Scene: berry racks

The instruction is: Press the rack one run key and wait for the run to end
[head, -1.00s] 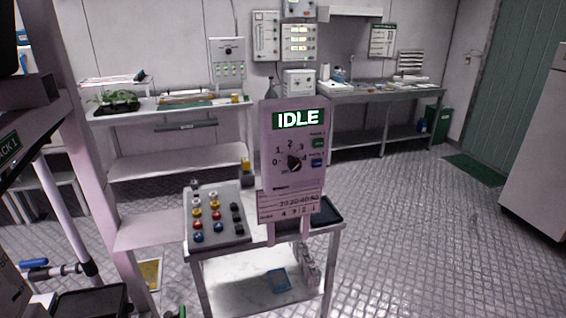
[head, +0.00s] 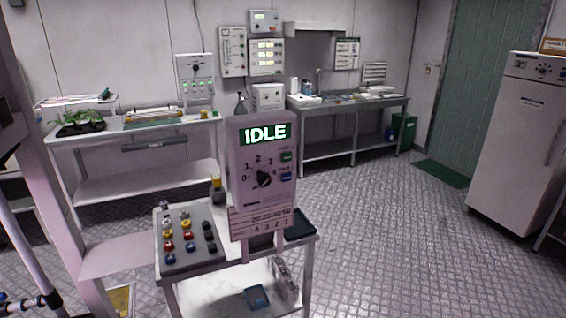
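The control panel (head: 262,205) stands upright on the small cart in the head view. Its display (head: 265,134) reads IDLE in white on green. Below it is a black rotary knob (head: 263,179) with numbers around it; its exact setting is hard to read. To the knob's right are a green key (head: 286,156) and a blue key (head: 286,176), one above the other; their small labels are unreadable. Neither of my grippers is in view, and nothing touches the panel.
The cart (head: 190,268) carries a grey box of coloured knobs (head: 188,237) and a dark tray (head: 300,226). A pale rack frame (head: 75,240) stands at left. Benches line the back wall. A white cabinet (head: 520,140) stands at right. The floor (head: 420,250) right of the cart is open.

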